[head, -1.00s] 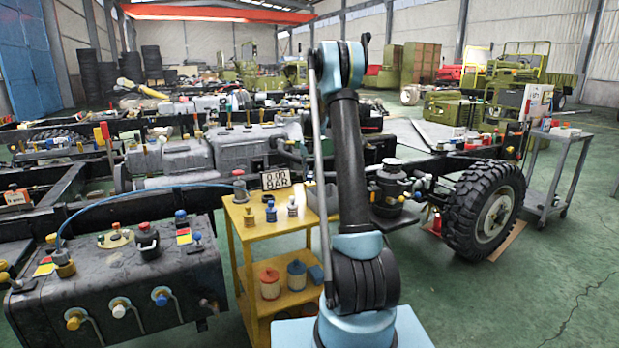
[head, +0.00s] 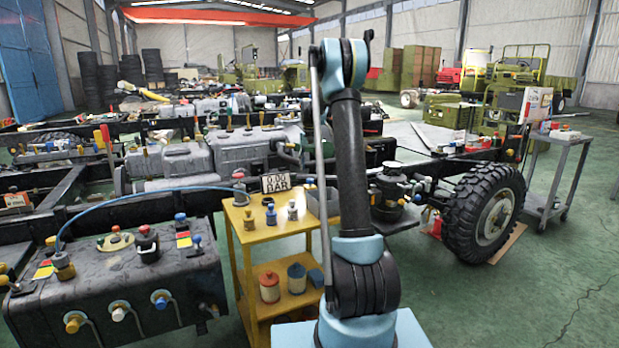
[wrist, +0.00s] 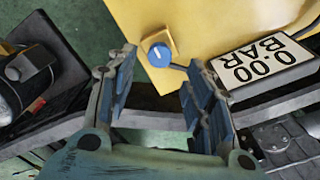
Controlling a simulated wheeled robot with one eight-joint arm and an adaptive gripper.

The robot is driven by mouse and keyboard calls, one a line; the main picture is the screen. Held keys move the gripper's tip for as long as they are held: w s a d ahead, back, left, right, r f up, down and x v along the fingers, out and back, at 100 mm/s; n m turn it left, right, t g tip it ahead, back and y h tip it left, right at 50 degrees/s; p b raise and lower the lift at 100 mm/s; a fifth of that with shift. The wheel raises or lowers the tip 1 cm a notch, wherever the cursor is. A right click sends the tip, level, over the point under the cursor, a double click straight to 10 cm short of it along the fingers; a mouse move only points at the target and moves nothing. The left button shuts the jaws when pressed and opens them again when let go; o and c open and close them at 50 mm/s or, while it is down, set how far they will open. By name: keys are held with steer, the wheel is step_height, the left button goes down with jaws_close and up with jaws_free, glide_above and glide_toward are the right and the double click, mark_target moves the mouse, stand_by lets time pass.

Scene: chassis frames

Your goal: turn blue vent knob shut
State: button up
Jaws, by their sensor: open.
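The blue round knob (wrist: 159,55) sits on a small yellow fitting by the edge of the yellow cart top in the wrist view. A pale mark shows on its face. My gripper (wrist: 159,76) is open, with its two blue-padded fingers spread apart. The knob shows between and just beyond the fingertips, with nothing held. I cannot tell the height gap between them. The gauge sign (wrist: 264,62) beside the right finger reads 0.00 BAR. It also shows on the cart in the head view (head: 276,183). My gripper is not visible in the head view.
The yellow cart (head: 245,240) holds small bottle-like items on top and cans on its shelf. A dark tank (head: 100,282) with knobs and a blue hose stands left of it. A chassis rail lies behind; a wheel (head: 484,212) stands at right. Green floor is free at right.

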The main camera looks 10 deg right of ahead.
mark_target(310, 179)
step_height(310, 179, up, 6)
stand_by(0.4)
steer(key=shift+r, duration=0.1)
steer(key=s+r+n+t, duration=0.1)
steer(key=s+r, duration=0.1)
steer(key=s, duration=1.3)
steer(key=s+r+n, duration=0.1)
steer(key=s+r, duration=0.1)
steer(key=s, duration=1.3)
steer(key=s+f+n, duration=0.1)
steer(key=s+f, duration=0.5)
steer(key=s, duration=0.3)
steer(key=s+f, duration=0.6)
steer(key=s, duration=0.3)
steer(key=s+f+n+t, duration=0.1)
steer(key=s+f, duration=0.4)
steer(key=s, duration=0.4)
steer(key=shift+f+n, duration=0.3)
steer(key=shift+f, duration=0.1)
steer(key=shift+w+a, duration=0.1)
